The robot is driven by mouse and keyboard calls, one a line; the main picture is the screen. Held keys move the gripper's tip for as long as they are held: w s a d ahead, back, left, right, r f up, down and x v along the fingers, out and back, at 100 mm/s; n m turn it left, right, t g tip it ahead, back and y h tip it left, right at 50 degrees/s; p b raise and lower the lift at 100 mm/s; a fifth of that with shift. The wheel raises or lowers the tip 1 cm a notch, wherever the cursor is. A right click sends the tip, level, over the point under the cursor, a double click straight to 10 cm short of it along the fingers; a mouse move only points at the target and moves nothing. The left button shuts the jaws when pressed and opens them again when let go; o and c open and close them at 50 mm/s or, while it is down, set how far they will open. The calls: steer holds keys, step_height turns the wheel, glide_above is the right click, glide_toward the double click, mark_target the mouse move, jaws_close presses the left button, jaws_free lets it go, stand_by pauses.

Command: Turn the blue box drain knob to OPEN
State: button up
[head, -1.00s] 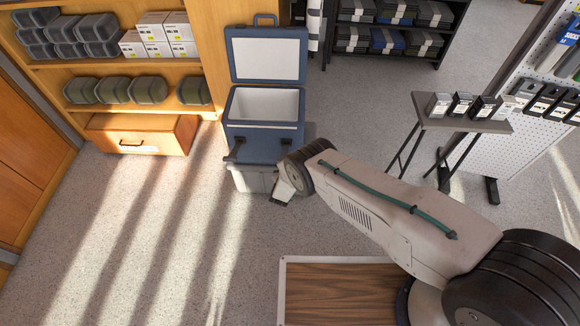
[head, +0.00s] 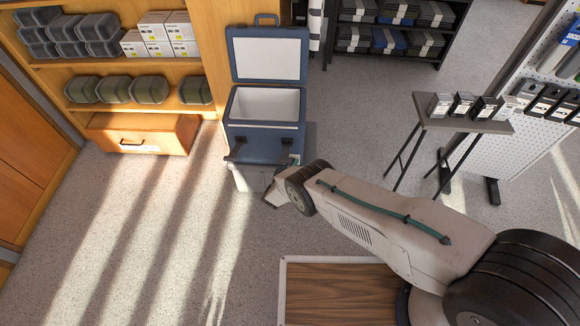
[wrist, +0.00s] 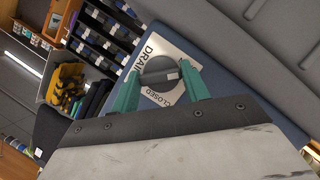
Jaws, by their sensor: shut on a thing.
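The blue box (head: 262,142) stands upright with its lid (head: 268,57) open in the head view. In the wrist view, a dark round drain knob (wrist: 157,70) sits on a pale label plate (wrist: 182,62) on the box's blue face. DRAIN and CLOSED can be read on the plate; I cannot see the word OPEN. A small pale mark shows on the knob's right part. My gripper (wrist: 160,82) has its two green fingers on either side of the knob, shut on it. In the head view my wrist hides the knob and fingertips.
A pale container (head: 247,178) is under the blue box. Wooden shelves (head: 120,60) with a drawer stand at left. A small table (head: 455,125) with boxes stands at right, beside a pegboard. A wood-topped platform (head: 335,295) is in front. The floor at left is clear.

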steer(key=o, duration=1)
steer(key=shift+a, duration=0.1)
steer(key=v, duration=0.7)
steer(key=shift+s+r, duration=0.1)
steer(key=shift+s, duration=0.25)
